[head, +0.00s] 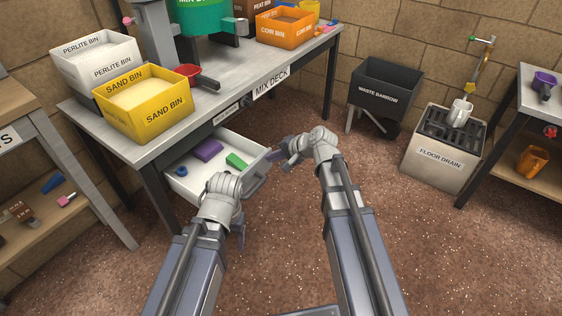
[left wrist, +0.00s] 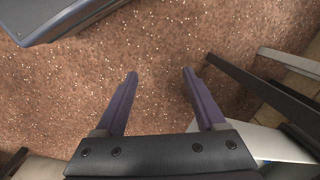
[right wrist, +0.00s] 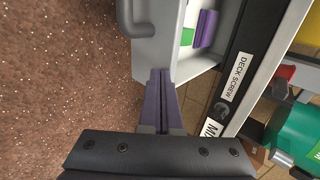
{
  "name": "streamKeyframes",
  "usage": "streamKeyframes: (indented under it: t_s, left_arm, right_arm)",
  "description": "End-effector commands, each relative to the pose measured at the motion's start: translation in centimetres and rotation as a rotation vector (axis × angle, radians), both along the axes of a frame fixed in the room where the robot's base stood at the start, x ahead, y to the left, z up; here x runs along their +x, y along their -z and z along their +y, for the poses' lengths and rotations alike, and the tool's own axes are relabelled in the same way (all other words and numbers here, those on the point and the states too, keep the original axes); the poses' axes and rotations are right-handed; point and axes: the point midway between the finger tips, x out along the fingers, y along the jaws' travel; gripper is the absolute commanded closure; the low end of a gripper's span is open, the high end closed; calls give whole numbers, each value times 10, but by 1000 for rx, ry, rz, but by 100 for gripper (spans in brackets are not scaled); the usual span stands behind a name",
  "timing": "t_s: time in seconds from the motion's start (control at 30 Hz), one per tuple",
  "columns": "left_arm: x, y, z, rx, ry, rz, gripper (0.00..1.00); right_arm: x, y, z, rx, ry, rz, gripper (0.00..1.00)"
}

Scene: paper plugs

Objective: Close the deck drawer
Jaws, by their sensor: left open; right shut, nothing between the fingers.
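The deck drawer (head: 170,187) is pulled out from under the mix deck (head: 226,92). Inside it lie a purple block (head: 208,150), a green block (head: 236,160) and a small blue ring (head: 181,171). My right gripper (head: 272,156) is shut and empty at the far end of the drawer front. In the right wrist view its fingertips (right wrist: 160,74) are at the edge of the drawer front (right wrist: 157,45), beside the grey handle (right wrist: 128,20); I cannot tell if they touch. My left gripper (left wrist: 160,75) is open and empty over bare floor, in front of the drawer.
On the deck stand the yellow sand bin (head: 145,105), white perlite bins (head: 95,62), an orange corn bin (head: 285,28) and a red scoop (head: 198,76). A waste barrow (head: 383,92) and floor drain (head: 445,150) stand to the right. The floor in front is clear.

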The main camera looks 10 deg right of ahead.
Motion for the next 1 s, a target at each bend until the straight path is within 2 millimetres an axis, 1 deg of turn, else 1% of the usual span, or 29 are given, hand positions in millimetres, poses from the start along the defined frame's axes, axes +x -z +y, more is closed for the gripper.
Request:
streamKeyframes:
  t_s: [0.1, 0.43, 0.57, 0.67, 0.77, 1.0]
  left_arm:
    - [0, 0, 0, 0, 0, 0, 28]
    - [0, 0, 0, 0, 0, 0, 28]
    - [0, 0, 0, 0, 0, 0, 28]
    - [0, 0, 0, 0, 0, 0, 28]
    - [0, 0, 0, 0, 0, 0, 28]
    - [0, 0, 0, 0, 0, 0, 28]
  right_arm:
    - [3, 0, 3, 0, -1, 0, 100]
    - [3, 0, 4, 0, 0, 0, 100]
    - [7, 0, 7, 0, -1, 0, 100]
    - [15, 0, 14, 1, -1, 0, 100]
    - [29, 0, 27, 1, -3, -1, 100]
    - [70, 0, 67, 0, -4, 0, 100]
